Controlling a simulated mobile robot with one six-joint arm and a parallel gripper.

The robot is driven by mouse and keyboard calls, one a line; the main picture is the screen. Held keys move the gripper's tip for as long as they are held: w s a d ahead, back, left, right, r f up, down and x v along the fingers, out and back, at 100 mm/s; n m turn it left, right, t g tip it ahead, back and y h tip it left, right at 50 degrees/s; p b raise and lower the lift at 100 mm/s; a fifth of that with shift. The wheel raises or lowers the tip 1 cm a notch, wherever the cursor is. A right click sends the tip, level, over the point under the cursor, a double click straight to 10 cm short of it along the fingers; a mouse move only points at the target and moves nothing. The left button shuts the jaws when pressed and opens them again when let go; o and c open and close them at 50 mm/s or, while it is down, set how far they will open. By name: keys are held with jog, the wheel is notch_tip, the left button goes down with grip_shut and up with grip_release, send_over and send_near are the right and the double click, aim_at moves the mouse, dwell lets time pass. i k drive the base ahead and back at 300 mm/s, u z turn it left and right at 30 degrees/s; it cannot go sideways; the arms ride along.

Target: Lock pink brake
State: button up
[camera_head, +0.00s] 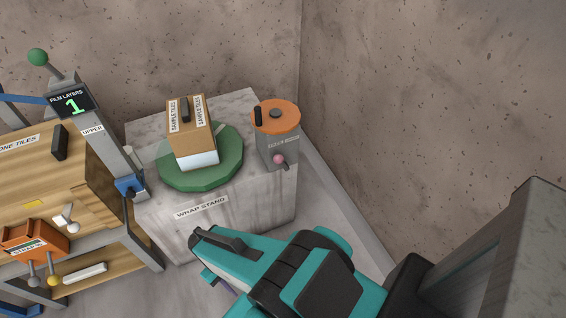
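The pink brake knob (279,159) is a small pink ball on the front of a grey post (279,147) with an orange round top (276,117). The post stands at the right end of the stone wrap stand (262,205), and its small label is too blurred to read. My teal gripper (203,243) is in front of the stand, below and left of the pink knob, and apart from it in the picture. Its fingertips are not clearly visible, so I cannot tell whether it is open or shut.
A green turntable (172,181) beside the post carries a cardboard sample-tiles box (190,132). At left are a wooden bench (80,190), a grey column with a film-layers display reading 1 (72,103), and an orange box (33,238). Stone walls close off the back and right.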

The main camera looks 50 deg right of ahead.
aim_at(278, 158)
jog(key=z, duration=0.75)
jog(key=k, duration=0.55)
jog(key=z, duration=0.6)
jog(key=i, duration=0.5)
jog(key=z, duration=0.05)
